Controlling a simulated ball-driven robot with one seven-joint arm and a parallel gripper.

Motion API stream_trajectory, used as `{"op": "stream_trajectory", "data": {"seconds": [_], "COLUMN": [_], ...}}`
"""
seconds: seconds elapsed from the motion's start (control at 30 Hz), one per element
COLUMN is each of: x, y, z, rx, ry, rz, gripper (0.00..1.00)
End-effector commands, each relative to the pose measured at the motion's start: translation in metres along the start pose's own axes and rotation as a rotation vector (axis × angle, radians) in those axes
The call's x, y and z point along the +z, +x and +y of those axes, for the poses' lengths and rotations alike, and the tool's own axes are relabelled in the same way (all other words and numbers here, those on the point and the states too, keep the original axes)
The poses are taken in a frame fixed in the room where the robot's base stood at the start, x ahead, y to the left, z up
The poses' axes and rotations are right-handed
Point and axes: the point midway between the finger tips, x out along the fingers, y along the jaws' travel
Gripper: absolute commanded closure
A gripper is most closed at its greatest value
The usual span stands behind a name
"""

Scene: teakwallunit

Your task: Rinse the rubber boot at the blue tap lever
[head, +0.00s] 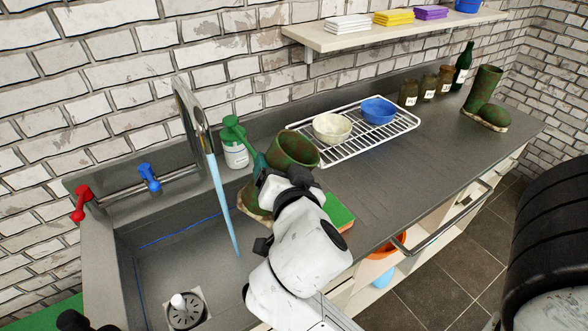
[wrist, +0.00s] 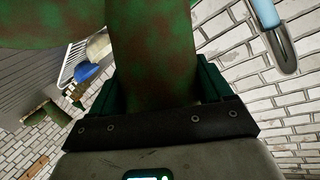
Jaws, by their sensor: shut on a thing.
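A camouflage rubber boot, its brown-green shaft top (head: 292,147) facing up, is held in my gripper (head: 275,172). My gripper is shut on the boot's shaft, which fills the middle of the wrist view (wrist: 150,50) between the green fingers. My arm hides part of the boot; its foot is over the sink's right side. The blue tap lever (head: 149,177) is on the pipe at the left, beside the red lever (head: 82,203). A light blue stream (head: 222,205) hangs from the curved spout (head: 190,115), left of the boot. The stream also shows in the wrist view (wrist: 267,12).
The sink (head: 160,270) has a drain (head: 185,308) with a white object on it. A green spray bottle (head: 235,145), a wire rack (head: 350,148) with two bowls, several jars and a second boot (head: 485,100) stand behind and right. A green sponge (head: 340,212) lies beside my arm.

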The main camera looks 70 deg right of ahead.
Motion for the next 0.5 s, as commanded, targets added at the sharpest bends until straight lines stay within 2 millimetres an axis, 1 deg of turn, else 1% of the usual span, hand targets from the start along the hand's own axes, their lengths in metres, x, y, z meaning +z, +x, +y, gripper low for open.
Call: {"op": "stream_trajectory", "data": {"seconds": [0.1,0.5], "x": [0.005,0.024], "y": [0.004,0.018], "z": [-0.010,-0.037], "rx": [-0.002,-0.002], "ry": [0.000,0.000], "rz": [0.002,0.002], "gripper": [0.84,0.84]}}
